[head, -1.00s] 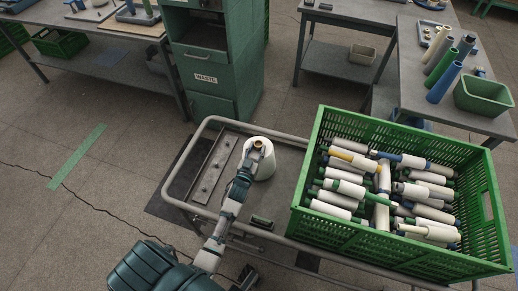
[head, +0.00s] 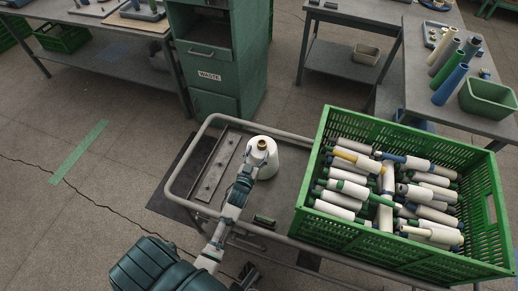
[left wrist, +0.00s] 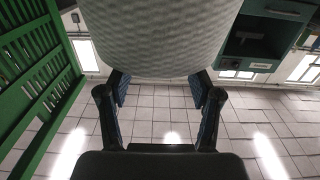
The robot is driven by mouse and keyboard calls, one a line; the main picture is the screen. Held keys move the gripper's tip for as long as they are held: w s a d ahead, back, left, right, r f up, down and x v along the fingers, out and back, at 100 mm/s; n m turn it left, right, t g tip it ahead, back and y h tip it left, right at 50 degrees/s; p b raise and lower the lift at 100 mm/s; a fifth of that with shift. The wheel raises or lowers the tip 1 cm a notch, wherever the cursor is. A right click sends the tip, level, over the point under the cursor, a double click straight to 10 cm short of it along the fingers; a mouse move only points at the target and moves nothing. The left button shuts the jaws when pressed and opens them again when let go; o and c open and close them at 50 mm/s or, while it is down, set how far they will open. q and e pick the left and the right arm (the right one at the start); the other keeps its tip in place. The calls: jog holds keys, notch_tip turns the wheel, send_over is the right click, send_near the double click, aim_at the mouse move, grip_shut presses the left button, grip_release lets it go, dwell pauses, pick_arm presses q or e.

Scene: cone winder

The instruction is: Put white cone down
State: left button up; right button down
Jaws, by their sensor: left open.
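The white cone (head: 266,158), with a brownish top opening, stands upright on the grey cart top (head: 285,185), left of the green crate. My left gripper (head: 246,172) is at the cone's near side, open. In the left wrist view, the white cone (left wrist: 160,35) fills the upper middle, and the two dark fingers of the left gripper (left wrist: 159,88) are spread apart below and beside its curved edge. The fingertips are partly hidden, so contact is hard to tell. My right gripper is not in view.
The green crate (head: 306,190) full of wound bobbins stands on the cart's right side. A raised rail surrounds the cart.

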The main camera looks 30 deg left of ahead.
pick_arm(q)
jog(key=v, duration=0.4)
jog(key=shift+s+d+r+p, duration=0.2)
jog(key=shift+p, duration=0.1)
jog(key=shift+v, duration=2.6)
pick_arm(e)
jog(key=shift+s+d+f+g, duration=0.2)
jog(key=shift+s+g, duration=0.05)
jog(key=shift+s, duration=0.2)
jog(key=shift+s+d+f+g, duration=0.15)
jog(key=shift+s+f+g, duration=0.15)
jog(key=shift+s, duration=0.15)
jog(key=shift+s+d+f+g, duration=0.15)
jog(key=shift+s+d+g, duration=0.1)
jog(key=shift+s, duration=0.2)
pick_arm(q)
jog(key=shift+d+f, duration=0.1)
